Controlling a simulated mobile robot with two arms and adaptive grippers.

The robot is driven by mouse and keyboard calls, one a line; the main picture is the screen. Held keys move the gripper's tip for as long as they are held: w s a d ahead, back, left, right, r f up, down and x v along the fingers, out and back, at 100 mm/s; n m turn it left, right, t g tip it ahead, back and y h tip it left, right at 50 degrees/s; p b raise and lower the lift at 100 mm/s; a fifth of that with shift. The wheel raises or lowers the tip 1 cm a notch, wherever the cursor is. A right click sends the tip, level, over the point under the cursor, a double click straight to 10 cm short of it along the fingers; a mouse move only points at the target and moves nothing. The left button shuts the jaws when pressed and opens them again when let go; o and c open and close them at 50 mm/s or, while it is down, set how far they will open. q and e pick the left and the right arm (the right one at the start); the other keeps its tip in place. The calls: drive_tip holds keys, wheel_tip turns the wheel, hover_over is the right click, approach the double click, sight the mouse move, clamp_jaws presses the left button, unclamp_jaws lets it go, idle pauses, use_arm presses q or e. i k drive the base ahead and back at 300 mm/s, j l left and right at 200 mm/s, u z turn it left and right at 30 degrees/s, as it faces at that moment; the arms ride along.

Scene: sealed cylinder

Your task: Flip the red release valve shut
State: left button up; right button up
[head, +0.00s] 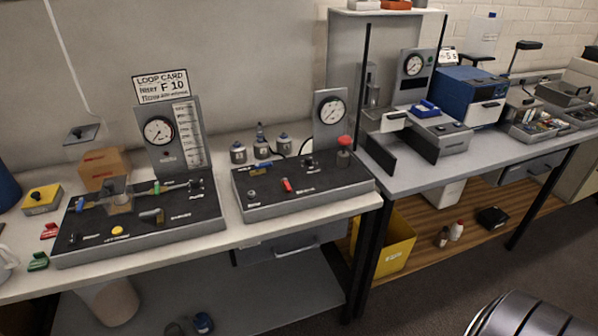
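A dark-topped panel (330,183) with a grey rim stands on the white bench, with a round gauge (332,111) at its back. A small red lever-like piece (287,185) sits near the middle of this panel. It may be the red release valve, but it is too small to tell its position. A red knob (345,141) tops a dark post at the panel's right. Neither of my grippers is in view.
A second panel (190,221) with a gauge and loop card stands to the left. Metal canisters (238,153) stand behind the panels. A grey bench (480,152) with instruments adjoins on the right; a yellow bin (397,243) is below.

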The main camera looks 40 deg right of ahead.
sight(285, 181)
drive_tip(key=i+l+z, duration=0.2)
drive_tip(key=z, duration=0.3)
drive_tip(key=i+l+z, duration=0.1)
drive_tip(key=i+z, duration=0.4)
drive_tip(key=k+l, duration=0.15)
drive_tip(key=l, duration=0.25)
drive_tip(key=k+l, duration=0.1)
drive_tip(key=l, duration=0.3)
drive_tip(key=k+l, duration=0.15)
drive_tip(key=l, duration=0.25)
drive_tip(key=k+l, duration=0.15)
drive_tip(key=l, duration=0.25)
